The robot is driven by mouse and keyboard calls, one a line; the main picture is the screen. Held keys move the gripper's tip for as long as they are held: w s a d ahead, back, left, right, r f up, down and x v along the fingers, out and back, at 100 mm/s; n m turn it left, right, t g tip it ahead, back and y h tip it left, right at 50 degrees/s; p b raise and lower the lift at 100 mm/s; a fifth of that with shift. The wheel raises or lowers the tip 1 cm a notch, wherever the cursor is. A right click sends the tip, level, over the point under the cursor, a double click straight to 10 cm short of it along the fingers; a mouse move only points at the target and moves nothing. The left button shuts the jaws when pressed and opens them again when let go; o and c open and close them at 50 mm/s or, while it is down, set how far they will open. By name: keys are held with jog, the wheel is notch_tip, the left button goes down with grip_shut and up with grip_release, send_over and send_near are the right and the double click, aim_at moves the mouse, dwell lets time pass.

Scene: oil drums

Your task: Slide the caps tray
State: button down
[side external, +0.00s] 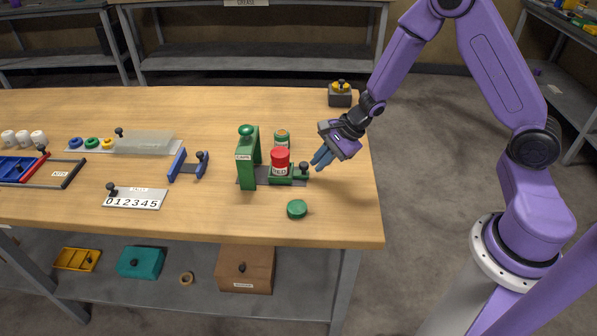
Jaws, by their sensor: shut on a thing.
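The green caps stand (248,172), with a CAPS label and a round green knob on top, stands right of the table's middle. The green caps tray (289,181) sticks out from its right side at the base, with a dark knob (304,168) at its right end. My gripper (319,160) comes down from the upper right, with its blue fingers at this knob and shut on it. The exact contact is too small to make out. A red drum (280,162) with a white label stands upright at the tray, right of the stand.
A loose green cap (297,209) lies in front. A dark box with a yellow top (340,94) stands at the back right. A blue fixture (188,165) is on the left. The table's right edge is close to my gripper.

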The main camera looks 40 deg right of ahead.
jog(key=shift+d+f+h, duration=0.3)
jog(key=shift+f, duration=0.6)
jog(key=shift+a+r, duration=0.1)
jog(key=shift+s, duration=0.1)
jog(key=shift+s+d+r, duration=0.1)
jog(key=shift+s+d, duration=0.35)
jog(key=shift+d, duration=0.05)
jog(key=shift+r, duration=0.1)
notch_tip(320, 180, up, 8)
dwell(0.9)
